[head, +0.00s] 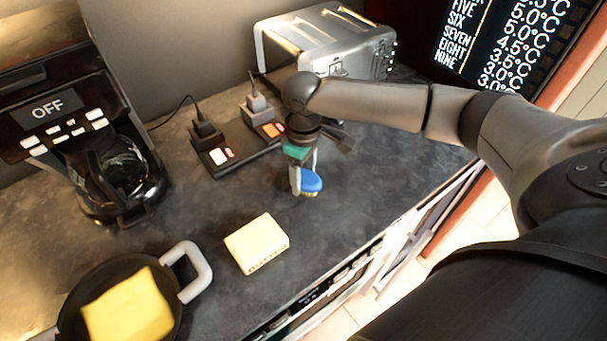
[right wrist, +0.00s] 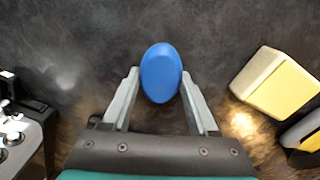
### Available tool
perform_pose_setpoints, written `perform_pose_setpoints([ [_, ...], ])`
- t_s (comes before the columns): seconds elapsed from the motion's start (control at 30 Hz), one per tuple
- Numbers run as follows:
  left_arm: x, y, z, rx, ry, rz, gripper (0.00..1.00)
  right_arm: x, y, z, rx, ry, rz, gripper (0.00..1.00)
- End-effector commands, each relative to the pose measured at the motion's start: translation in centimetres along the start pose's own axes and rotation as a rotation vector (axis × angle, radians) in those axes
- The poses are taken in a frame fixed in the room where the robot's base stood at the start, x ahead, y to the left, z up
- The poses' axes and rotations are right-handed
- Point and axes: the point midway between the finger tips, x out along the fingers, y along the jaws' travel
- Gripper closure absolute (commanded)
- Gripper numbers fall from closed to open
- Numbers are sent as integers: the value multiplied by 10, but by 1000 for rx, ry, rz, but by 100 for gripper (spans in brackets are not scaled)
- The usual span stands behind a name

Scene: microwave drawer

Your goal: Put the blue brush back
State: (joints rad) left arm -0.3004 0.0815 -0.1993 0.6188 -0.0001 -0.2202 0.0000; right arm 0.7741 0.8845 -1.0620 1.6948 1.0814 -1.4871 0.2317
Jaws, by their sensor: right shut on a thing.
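The blue brush (head: 311,181) is a rounded blue piece with a pale yellowish underside, at the middle of the dark counter (head: 235,205). My right gripper (head: 304,178) points down and is shut on it. In the right wrist view the blue brush (right wrist: 161,73) sits between the two grey fingers, with its blue top facing the camera. I cannot tell whether it touches the counter or hangs just above it. My left gripper is not in view.
A cream block (head: 257,244) lies in front of the brush. A black pan (head: 85,277) with a yellow slab is at the lower left. A coffee maker (head: 75,120) stands left. A power strip (head: 232,153) with plugs and a toaster (head: 322,48) are behind. Counter between brush and block is clear.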

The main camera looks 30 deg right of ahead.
Motion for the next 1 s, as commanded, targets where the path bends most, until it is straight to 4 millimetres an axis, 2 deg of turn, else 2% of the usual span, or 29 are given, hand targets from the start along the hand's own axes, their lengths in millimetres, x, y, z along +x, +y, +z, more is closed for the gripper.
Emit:
perform_pose_setpoints([
  [0.23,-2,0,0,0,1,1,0,1,0,0,0,0,0,100],
  [0.27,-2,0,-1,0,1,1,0,2,0,0,0,1,1,38],
  [0.5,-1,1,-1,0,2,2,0,1,0,0,0,1,0,11],
  [0.83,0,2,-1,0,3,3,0,-2,0,-1,0,3,1,10],
  [1.0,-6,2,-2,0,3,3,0,-29,1,-2,-1,6,2,10],
])
